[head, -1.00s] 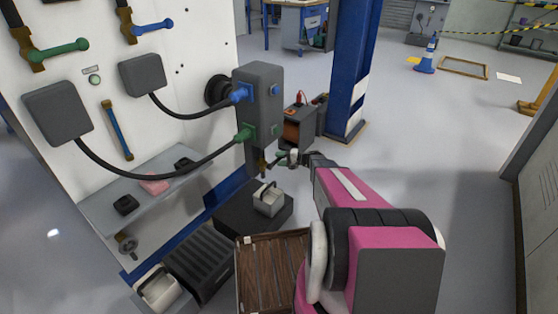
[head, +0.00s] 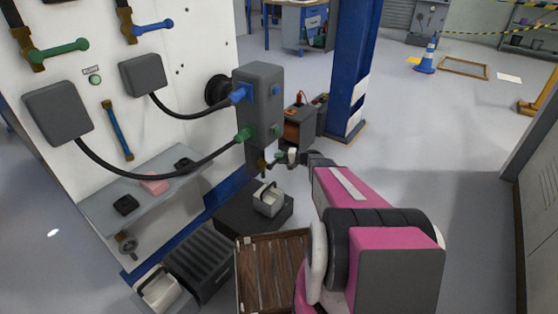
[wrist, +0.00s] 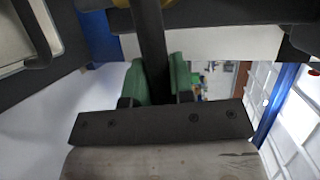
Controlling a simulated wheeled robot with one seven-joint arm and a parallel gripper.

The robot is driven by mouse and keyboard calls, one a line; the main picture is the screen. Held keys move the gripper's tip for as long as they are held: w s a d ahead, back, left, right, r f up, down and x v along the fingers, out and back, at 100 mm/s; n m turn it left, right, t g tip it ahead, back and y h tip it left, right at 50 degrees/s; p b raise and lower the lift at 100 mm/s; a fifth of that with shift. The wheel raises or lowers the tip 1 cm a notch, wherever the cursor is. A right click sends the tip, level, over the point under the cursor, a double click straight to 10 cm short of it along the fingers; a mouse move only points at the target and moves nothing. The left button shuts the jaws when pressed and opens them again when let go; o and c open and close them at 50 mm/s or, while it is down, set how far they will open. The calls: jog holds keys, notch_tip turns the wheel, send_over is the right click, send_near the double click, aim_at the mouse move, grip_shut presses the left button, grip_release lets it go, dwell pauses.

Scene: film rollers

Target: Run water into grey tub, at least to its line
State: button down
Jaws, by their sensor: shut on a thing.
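The small grey tub (head: 268,203) with a raised handle stands on a black platform below the tap. The brass tap (head: 262,167) hangs under a grey box (head: 258,105) that takes blue and green hoses. My gripper (head: 284,158) is beside the tap, above and slightly right of the tub. In the wrist view my gripper (wrist: 157,82) is shut on a dark bar (wrist: 151,45), which looks like the tap's lever, between green pieces. Part of a pale tub shows at the upper left of the wrist view (wrist: 22,35). I see no water stream; the tub's line and water level cannot be made out.
A second pale tub (head: 158,290) stands at the lower left beside a black ribbed box (head: 200,265). A wooden slatted crate (head: 270,270) is in front of the platform. A blue post (head: 352,70) stands behind. The floor at right is clear.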

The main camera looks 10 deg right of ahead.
jog(key=r+n, duration=0.1)
jog(key=r+n+h, duration=0.2)
jog(key=shift+s+a+r+t, duration=0.15)
jog(key=shift+s+a+t, duration=0.15)
jog(key=shift+s+t, duration=0.1)
jog(key=shift+s+a+r+n+t+h, duration=0.25)
jog(key=shift+r+n+h, duration=0.2)
jog(key=shift+n, duration=0.25)
jog(key=shift+s+a+r+n+t+h, duration=0.25)
jog(key=shift+r+n+h, duration=0.2)
jog(key=shift+n, duration=0.25)
jog(key=c, duration=1)
grip_release()
jog(key=v, duration=1)
jog(key=shift+s+d+r, duration=0.15)
jog(key=shift+s+d, duration=0.05)
jog(key=shift+d, duration=0.1)
